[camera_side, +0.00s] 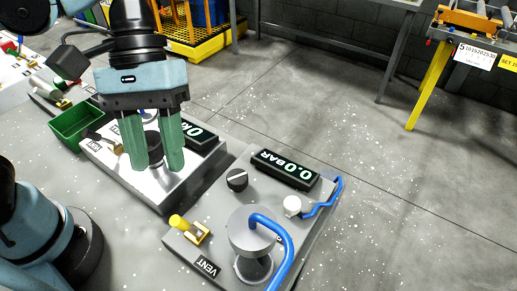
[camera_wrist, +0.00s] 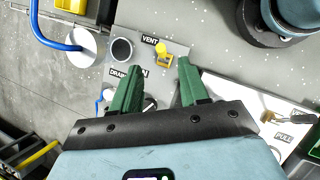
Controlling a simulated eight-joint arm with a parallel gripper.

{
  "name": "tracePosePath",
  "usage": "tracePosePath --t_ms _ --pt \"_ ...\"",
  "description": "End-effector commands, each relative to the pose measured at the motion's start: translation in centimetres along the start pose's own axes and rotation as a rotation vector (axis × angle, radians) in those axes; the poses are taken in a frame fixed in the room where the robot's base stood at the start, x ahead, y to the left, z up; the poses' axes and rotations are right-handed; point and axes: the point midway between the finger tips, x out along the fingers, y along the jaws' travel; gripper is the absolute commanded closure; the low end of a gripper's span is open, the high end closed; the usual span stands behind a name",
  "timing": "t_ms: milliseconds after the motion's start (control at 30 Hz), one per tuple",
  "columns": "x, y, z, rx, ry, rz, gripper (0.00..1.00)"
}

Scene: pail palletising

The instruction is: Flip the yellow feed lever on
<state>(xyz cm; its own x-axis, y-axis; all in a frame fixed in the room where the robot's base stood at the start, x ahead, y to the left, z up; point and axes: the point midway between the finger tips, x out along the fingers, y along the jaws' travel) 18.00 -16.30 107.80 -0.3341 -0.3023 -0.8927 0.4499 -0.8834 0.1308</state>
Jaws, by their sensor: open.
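A yellow lever (camera_side: 181,221) on a yellow bracket stands at the left edge of the grey panel (camera_side: 215,207) with the VENT label (camera_side: 208,267). In the wrist view the yellow lever (camera_wrist: 161,49) shows beyond my fingertips, beside the VENT label (camera_wrist: 150,40). My gripper (camera_side: 157,165) has two green fingers, spread and empty, pointing down over the neighbouring white-topped panel (camera_side: 130,170). In the wrist view my gripper (camera_wrist: 159,65) frames the lever's area between its fingers, without visible contact. No label reading feed is legible.
The grey panel also carries a 0.0 BAR display (camera_side: 285,170), a black knob (camera_side: 237,180), a white button (camera_side: 292,205) and a grey cylinder with a blue hose (camera_side: 284,240). A green bin (camera_side: 78,122) sits left of my gripper. Open floor lies to the right.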

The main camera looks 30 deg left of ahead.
Motion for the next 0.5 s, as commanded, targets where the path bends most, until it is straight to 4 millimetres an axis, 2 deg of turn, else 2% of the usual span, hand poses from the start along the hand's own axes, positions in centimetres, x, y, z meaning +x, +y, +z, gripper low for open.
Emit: tracePosePath --t_ms 267,500 --pt "0.2 -0.8 -0.6 -0.074 0.073 0.074 0.56" --pt "3.0 -0.5 -0.8 -0.069 0.072 0.073 0.56"
